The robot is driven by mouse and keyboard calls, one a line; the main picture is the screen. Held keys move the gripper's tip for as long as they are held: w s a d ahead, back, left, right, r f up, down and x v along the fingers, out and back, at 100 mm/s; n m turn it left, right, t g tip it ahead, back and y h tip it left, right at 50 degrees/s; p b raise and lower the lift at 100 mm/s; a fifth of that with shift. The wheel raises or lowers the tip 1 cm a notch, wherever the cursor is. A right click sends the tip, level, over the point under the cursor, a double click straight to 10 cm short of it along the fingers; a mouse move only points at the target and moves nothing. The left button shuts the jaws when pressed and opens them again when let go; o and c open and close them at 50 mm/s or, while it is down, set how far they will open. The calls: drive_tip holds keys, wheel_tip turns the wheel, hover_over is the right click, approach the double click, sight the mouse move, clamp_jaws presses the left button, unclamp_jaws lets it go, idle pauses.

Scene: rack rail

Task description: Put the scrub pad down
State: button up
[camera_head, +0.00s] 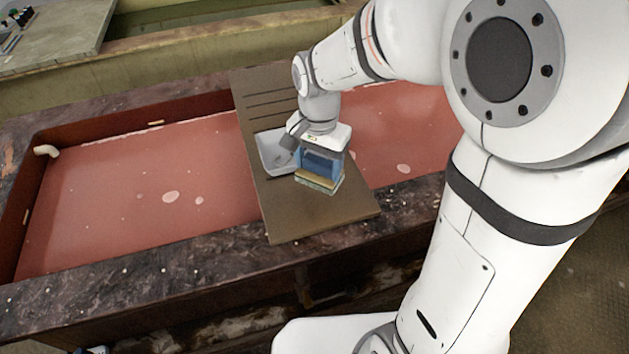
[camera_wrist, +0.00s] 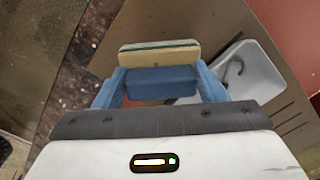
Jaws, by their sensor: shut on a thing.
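The scrub pad (camera_head: 320,182) is a flat tan block with a thin green layer. It is at the tips of my gripper (camera_head: 322,168), whose blue fingers are shut on it. In the wrist view the pad (camera_wrist: 160,58) shows beyond the blue fingers of my gripper (camera_wrist: 160,72). The pad is over the brown grooved board (camera_head: 300,218), right of a white tray (camera_head: 272,166). I cannot tell whether the pad touches the board. My fingers hide part of the pad.
The board lies across a dark stone basin (camera_head: 150,275) holding reddish liquid (camera_head: 130,185). The white tray also shows in the wrist view (camera_wrist: 262,78), with a dark curved thing in it. The near end of the board is bare.

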sight(316, 176)
wheel_tip(316, 176, down, 2)
drive_tip(key=shift+a+f, duration=0.15)
drive_tip(key=shift+f, duration=0.05)
drive_tip(key=shift+s+a+f, duration=0.1)
drive_tip(key=shift+f, duration=1.9)
drive_tip(key=shift+f, duration=0.1)
drive_tip(key=o, duration=1)
drive_tip(key=shift+o, duration=0.2)
